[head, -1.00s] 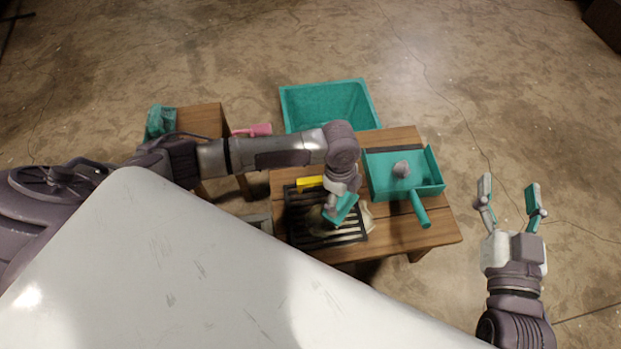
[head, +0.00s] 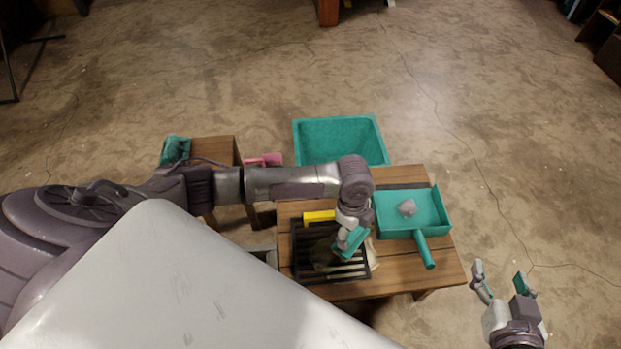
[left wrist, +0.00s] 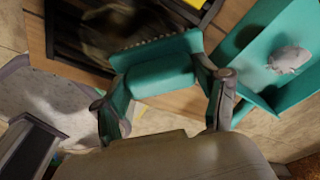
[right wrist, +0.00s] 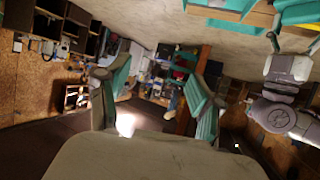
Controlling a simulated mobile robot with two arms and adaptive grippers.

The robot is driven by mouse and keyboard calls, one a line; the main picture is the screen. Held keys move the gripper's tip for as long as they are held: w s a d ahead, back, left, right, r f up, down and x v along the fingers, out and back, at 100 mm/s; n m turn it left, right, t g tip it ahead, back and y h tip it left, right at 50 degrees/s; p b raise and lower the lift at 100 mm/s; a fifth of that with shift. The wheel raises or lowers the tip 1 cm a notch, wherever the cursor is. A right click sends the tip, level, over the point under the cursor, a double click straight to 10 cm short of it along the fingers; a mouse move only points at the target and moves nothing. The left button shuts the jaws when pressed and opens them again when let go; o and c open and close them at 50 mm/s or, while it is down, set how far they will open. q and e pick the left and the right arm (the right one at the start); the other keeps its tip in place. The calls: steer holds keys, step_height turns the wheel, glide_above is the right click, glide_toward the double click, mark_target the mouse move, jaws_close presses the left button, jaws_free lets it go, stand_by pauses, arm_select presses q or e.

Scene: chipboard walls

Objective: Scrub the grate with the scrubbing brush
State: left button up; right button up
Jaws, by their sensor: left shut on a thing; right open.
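The black slatted grate (head: 300,268) lies on the small wooden table, with a pale brownish patch across it. My left gripper (head: 350,240) is over the grate's right part, shut on a teal scrubbing brush. In the left wrist view the brush (left wrist: 160,72) sits between both fingers, its bristle edge facing the dark grate (left wrist: 65,40). I cannot tell whether the bristles touch the grate. My right gripper (head: 502,284) is open and empty, off the table's right side; the right wrist view shows its fingers (right wrist: 158,95) apart.
A teal dustpan (head: 424,225) holding a grey lump (head: 407,207) is right of the grate. A yellow object (head: 319,216) lies at the grate's back edge. A teal bin (head: 340,140) stands behind the table (head: 400,262). A side table (head: 215,151) stands left. Floor on the right is clear.

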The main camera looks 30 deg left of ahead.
arm_select(q)
steer(key=shift+r+p, duration=0.4)
steer(key=shift+p, duration=0.05)
steer(key=shift+r+p, duration=0.35)
steer(key=shift+p, duration=0.05)
steer(key=shift+r+p, duration=0.7)
steer(key=shift+p, duration=0.25)
steer(key=shift+r+p, duration=0.6)
steer(key=shift+p, duration=0.1)
arm_select(e)
steer(key=shift+s+d+f+g+h, duration=0.65)
steer(key=shift+s+d+f+g, duration=0.7)
steer(key=shift+s+g, duration=1.55)
steer(key=shift+s+d+f+g+h, duration=0.8)
steer(key=shift+s+f+g, duration=0.95)
steer(key=shift+s, duration=2.1)
arm_select(q)
steer(key=shift+r+p, duration=0.5)
steer(key=shift+p, duration=0.15)
steer(key=shift+r+p, duration=0.6)
steer(key=shift+p, duration=0.15)
arm_select(e)
steer(key=x, duration=0.8)
steer(key=shift+s+a+f+m, duration=0.2)
steer(key=shift+s+f+m, duration=0.1)
steer(key=shift+f, duration=0.05)
steer(key=shift+g, duration=0.25)
